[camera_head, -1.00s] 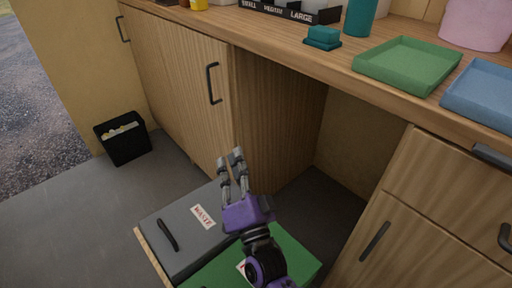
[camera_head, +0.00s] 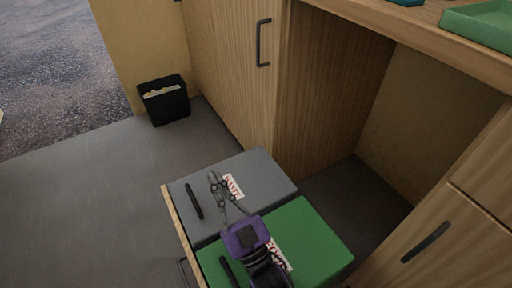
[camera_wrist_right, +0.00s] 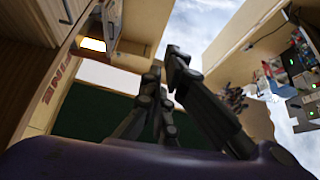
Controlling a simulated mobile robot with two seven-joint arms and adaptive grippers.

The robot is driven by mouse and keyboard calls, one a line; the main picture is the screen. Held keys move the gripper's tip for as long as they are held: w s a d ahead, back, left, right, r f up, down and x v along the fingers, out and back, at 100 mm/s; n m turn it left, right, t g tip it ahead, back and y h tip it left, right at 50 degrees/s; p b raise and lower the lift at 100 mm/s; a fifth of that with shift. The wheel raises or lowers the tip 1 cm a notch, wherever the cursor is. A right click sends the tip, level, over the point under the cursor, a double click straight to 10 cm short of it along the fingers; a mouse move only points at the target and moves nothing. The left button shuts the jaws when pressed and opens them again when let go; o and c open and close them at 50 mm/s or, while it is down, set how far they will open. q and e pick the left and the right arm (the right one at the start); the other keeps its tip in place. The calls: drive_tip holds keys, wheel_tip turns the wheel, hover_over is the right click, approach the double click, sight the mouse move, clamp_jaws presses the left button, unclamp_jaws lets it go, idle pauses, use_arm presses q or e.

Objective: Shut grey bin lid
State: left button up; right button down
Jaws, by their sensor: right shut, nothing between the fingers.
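The grey bin lid (camera_head: 248,172) lies flat over its bin, beside the green lid (camera_head: 315,242) and looking about level with it. It has a black bar handle (camera_head: 194,201) and a white label with red lettering (camera_head: 233,186). My right gripper (camera_head: 214,181) is shut and empty, its fingertips over the grey lid between handle and label. Whether they touch the lid I cannot tell. Its fingers also show in the right wrist view (camera_wrist_right: 165,68). My purple gripper body hides part of the green lid. My left gripper is not in view.
The bins sit in a pulled-out drawer with a wooden front (camera_head: 178,222). A wooden cabinet (camera_head: 232,75) with a black handle stands behind. A small black bin (camera_head: 166,106) stands on the floor at the back left. The floor (camera_head: 90,205) at left is clear.

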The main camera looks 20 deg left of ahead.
idle(0.4)
wheel_tip(320, 180, up, 10)
idle(0.5)
